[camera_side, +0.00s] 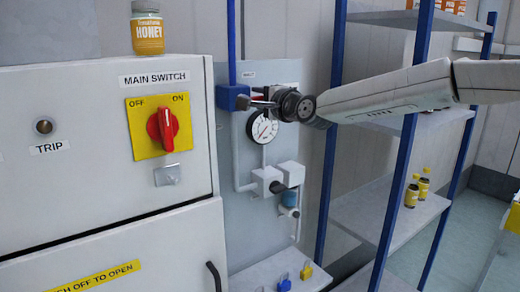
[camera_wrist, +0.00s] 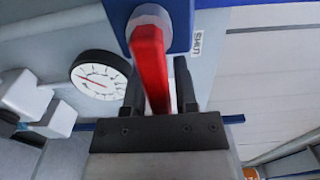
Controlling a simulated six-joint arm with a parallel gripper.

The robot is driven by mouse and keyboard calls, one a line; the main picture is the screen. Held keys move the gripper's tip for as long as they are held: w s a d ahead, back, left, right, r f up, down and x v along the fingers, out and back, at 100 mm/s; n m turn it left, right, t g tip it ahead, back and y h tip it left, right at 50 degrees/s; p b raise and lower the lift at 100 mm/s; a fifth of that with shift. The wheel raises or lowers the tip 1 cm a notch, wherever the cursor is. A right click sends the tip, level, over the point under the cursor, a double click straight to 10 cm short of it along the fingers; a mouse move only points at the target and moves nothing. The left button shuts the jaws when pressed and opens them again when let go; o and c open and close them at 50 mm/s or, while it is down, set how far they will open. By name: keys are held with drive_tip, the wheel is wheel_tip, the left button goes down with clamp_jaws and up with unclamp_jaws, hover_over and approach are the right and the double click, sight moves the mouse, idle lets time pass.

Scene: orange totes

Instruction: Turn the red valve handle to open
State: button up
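The red valve handle (camera_wrist: 150,65) shows in the wrist view, running down from a pale hub on a blue valve body (camera_wrist: 182,22). Its lower end lies between the two dark fingers of my gripper (camera_wrist: 160,85). The fingers are apart; a gap shows between the handle and the right finger. The left finger is close to the handle, and I cannot tell if it touches.
A pressure gauge (camera_side: 262,128) sits just below my gripper, with white pipe fittings (camera_side: 268,180) lower down. A cabinet at left carries a red main switch (camera_side: 162,128) and a honey jar (camera_side: 147,28). Blue-posted shelves (camera_side: 395,190) stand behind my arm.

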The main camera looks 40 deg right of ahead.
clamp_jaws()
idle(1.2)
